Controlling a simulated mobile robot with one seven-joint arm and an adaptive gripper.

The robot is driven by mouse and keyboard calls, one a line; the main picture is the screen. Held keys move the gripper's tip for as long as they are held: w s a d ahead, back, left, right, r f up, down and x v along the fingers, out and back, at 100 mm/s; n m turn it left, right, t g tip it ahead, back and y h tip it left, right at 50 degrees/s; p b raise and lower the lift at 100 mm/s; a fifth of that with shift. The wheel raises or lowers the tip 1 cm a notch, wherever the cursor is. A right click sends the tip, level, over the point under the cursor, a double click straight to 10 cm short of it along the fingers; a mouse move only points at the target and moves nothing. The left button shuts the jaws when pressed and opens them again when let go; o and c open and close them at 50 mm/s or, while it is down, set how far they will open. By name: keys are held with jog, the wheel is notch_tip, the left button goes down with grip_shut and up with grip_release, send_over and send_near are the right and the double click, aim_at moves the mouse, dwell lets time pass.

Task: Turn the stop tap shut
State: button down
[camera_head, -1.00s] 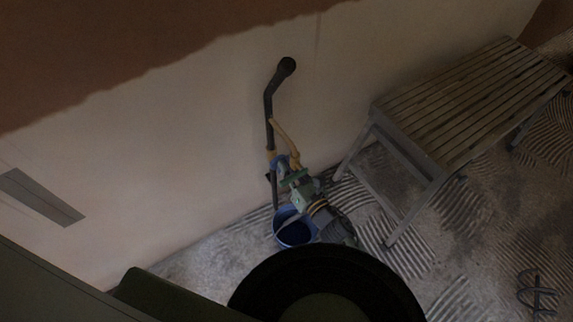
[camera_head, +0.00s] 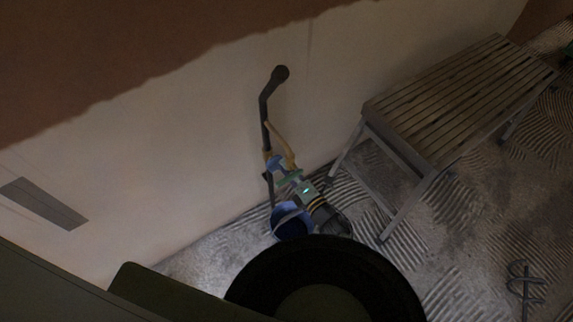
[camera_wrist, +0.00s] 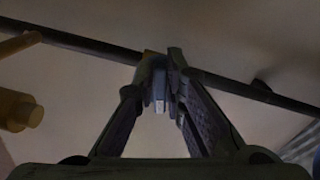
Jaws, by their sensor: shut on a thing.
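The stop tap sits low on a dark pipe (camera_head: 264,115) that runs down the pale wall. Its blue handle (camera_head: 276,162) shows in the head view beside the pipe. My gripper (camera_head: 284,169) reaches it from the lower right. In the wrist view my gripper (camera_wrist: 164,62) has its two fingers closed together on the blue-grey handle (camera_wrist: 158,88), just in front of the pipe (camera_wrist: 100,47). The fingers hide much of the handle and the tap body behind it. The handle's exact angle to the pipe is hard to tell in the dim light.
A tan branch piece (camera_head: 280,140) sticks out close above my gripper. A blue bucket (camera_head: 291,222) stands on the floor below my wrist. A slatted bench (camera_head: 455,100) is to the right. Ridged floor (camera_head: 455,235) lies open in front of the bench.

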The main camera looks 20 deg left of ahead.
jog(key=f+m+p, duration=0.1)
jog(key=m, duration=0.6)
jog(key=s+f+m, duration=0.1)
jog(key=m, duration=0.6)
jog(key=a+m+p, duration=0.1)
jog(key=m, duration=0.6)
jog(key=shift+s+a+f+p, duration=0.1)
jog(key=shift+s+f+p, duration=0.2)
jog(key=shift+f, duration=0.1)
jog(key=shift+m, duration=0.3)
jog(key=c, duration=1.7)
grip_release()
jog(key=shift+o, duration=0.2)
